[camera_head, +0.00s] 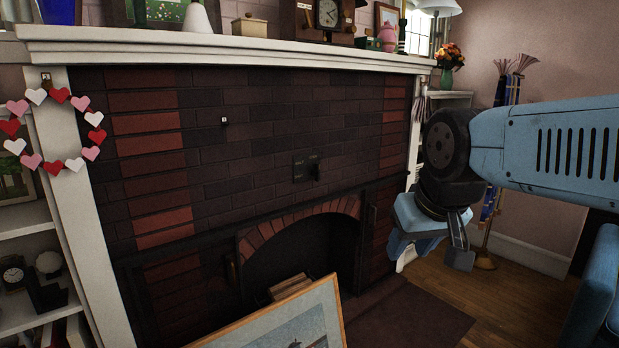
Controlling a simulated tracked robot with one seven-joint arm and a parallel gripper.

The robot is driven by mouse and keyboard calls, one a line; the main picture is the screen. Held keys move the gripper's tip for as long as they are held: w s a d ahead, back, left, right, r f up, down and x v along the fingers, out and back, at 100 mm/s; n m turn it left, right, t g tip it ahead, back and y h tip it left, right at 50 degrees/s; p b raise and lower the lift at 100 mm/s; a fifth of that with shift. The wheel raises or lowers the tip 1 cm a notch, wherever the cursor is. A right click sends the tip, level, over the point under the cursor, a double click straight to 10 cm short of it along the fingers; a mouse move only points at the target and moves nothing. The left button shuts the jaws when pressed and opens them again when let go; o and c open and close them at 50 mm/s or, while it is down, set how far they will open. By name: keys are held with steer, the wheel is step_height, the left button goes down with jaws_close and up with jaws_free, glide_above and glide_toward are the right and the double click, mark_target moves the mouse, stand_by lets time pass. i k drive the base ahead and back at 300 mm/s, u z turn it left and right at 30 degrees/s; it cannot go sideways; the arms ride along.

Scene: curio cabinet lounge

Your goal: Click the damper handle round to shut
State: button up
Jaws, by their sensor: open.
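The damper handle (317,173) is a small dark knob or lever on a dark plate (301,168), fixed to the brick above the fireplace arch. Small markings show on the plate, too small to read. Which way the handle is turned I cannot tell. My gripper (431,258) hangs from my blue arm, to the right of the handle and lower in the picture, clear of it. Its fingers are apart and nothing shows between them.
A white mantel (230,46) with a clock (327,14) and ornaments juts out above. A framed picture (285,322) leans in front of the firebox (290,255). Brass-stemmed fire tools (487,240) stand at the right. A heart garland (53,166) hangs left.

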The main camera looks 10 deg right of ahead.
mark_target(316, 173)
steer(key=z, duration=1.65)
steer(key=i, duration=0.1)
steer(key=u, duration=2.95)
steer(key=k, duration=0.9)
steer(key=z, duration=1.4)
steer(key=i, duration=1.05)
steer(key=z, duration=0.1)
